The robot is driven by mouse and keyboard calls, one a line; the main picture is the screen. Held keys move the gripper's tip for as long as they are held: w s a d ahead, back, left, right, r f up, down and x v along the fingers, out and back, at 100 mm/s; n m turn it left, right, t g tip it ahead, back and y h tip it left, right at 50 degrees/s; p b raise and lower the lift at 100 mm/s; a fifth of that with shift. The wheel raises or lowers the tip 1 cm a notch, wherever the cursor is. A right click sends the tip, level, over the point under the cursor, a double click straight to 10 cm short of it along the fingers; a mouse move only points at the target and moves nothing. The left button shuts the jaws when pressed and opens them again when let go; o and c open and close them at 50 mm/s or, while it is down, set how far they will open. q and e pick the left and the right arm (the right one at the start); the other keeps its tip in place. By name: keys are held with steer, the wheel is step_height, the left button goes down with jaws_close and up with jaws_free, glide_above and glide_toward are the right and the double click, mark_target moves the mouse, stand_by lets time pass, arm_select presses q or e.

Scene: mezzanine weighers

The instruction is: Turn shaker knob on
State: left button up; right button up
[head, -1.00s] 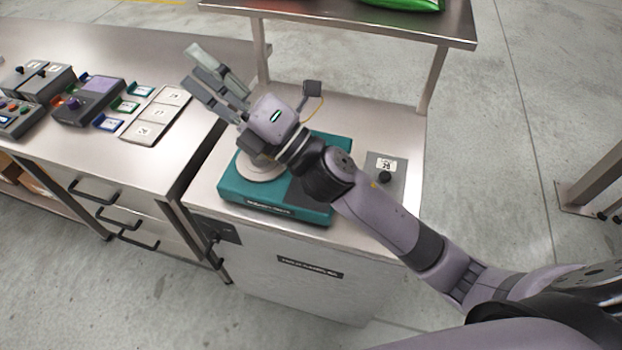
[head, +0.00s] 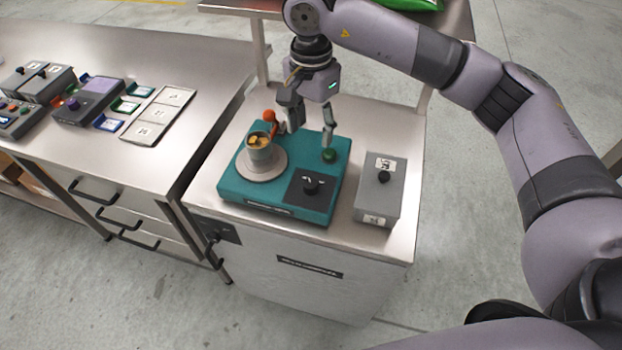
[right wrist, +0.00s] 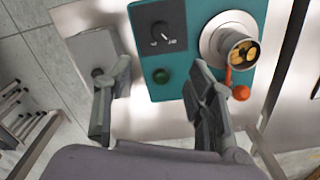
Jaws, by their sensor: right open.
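The teal shaker (head: 262,204) stands on the steel bench. A black knob (head: 311,184) sits on its dark front panel, and a green button (head: 329,155) is behind it. The knob also shows in the right wrist view (right wrist: 161,35) with a pale pointer line. A metal cup (head: 260,150) with orange-brown contents stands on the round pale plate. My right gripper (head: 310,138) hangs fingers-down over the shaker's back part, open and empty, behind the knob. One fingertip appears close to the green button; I cannot tell if they touch. My left gripper is not in view.
A grey box (head: 370,205) with its own black knob and labels stands right of the shaker. An orange ball (head: 269,115) is near the cup. A shelf on posts overhangs behind. The left bench holds control boxes (head: 88,105) and a numbered tray (head: 157,112).

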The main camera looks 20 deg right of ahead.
mark_target(311, 182)
step_height(311, 182, down, 17)
steer(key=p, duration=0.5)
steer(key=shift+a+f, duration=0.1)
steer(key=shift+f, duration=0.05)
steer(key=shift+c, duration=0.2)
steer(key=c, duration=1.1)
steer(key=shift+c, duration=0.2)
